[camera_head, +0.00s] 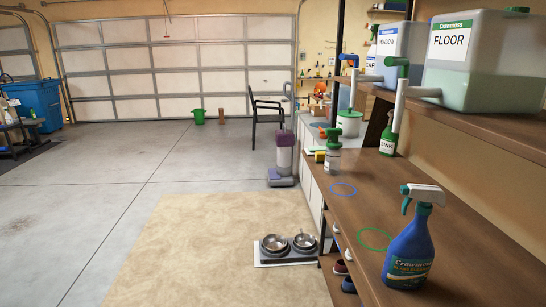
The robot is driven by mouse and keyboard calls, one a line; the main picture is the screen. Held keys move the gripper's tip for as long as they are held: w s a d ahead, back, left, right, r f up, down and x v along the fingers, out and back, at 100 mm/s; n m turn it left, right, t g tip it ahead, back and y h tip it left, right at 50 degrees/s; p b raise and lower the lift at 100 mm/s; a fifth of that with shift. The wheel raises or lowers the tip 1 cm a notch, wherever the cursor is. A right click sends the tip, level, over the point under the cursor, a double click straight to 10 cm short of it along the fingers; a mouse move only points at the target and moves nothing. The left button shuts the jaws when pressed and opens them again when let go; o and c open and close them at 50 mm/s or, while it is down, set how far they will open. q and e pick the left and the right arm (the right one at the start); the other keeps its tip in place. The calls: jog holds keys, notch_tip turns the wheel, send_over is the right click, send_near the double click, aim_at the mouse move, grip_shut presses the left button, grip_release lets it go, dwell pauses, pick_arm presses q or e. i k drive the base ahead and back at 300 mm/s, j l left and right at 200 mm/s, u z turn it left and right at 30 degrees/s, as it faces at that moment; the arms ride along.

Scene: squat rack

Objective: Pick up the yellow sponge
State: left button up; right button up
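A small yellow block (320,157), which looks like the sponge, sits at the far left edge of the brown wooden counter (455,255). It is beside a clear spray bottle (333,161) and has a green part at its upper side. It is small in the view, so its exact shape is hard to tell. Neither of my grippers is in view.
A blue spray bottle (410,252) stands on the near counter. A green ring (374,231) and a blue ring (343,183) mark the counter. Large jugs (484,90) sit on the shelf above. Pet bowls (302,241) are on the floor; open floor lies left.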

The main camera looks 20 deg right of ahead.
aim_at(320, 156)
jog(key=i+j+z, duration=0.1)
jog(key=i+z, duration=0.25)
jog(key=i+j+z, duration=0.3)
jog(key=i, duration=0.3)
jog(key=i+j+z, duration=0.35)
jog(key=i+l, duration=0.1)
